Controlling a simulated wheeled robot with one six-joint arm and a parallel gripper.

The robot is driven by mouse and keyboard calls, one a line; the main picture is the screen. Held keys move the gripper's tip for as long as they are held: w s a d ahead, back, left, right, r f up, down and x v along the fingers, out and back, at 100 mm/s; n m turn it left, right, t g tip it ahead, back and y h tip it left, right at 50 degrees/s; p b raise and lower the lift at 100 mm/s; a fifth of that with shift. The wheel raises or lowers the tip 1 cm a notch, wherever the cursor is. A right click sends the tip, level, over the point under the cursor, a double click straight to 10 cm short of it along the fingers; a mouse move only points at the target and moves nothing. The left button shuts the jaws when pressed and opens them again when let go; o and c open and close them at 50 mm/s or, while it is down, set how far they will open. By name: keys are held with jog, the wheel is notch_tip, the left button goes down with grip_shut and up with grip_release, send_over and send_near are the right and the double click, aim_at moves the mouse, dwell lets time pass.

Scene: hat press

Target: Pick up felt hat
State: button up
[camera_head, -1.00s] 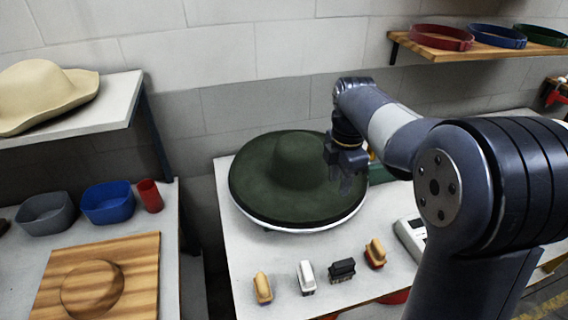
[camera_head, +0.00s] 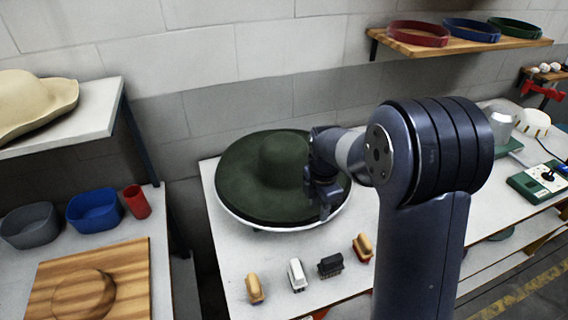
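The dark green felt hat (camera_head: 262,178) has a round crown and a wide brim. It sits on a white round base (camera_head: 262,227) at the back of the middle table. My gripper (camera_head: 325,212) points down at the hat's right brim edge, with the arm coming in from the right. Its fingers are dark and small against the brim. I cannot tell whether they touch the brim or have it between them. A second, beige hat (camera_head: 32,100) lies on the white shelf at the left.
Several brushes, among them a black one (camera_head: 330,265), stand along the table front. Blue bin (camera_head: 95,210), grey bin (camera_head: 30,226) and red cup (camera_head: 137,201) are on the left table. A wooden shelf (camera_head: 440,48) holds coloured bands. A green control box (camera_head: 538,183) stands right.

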jog(key=shift+f, duration=0.1)
jog(key=shift+c, duration=0.3)
grip_shut()
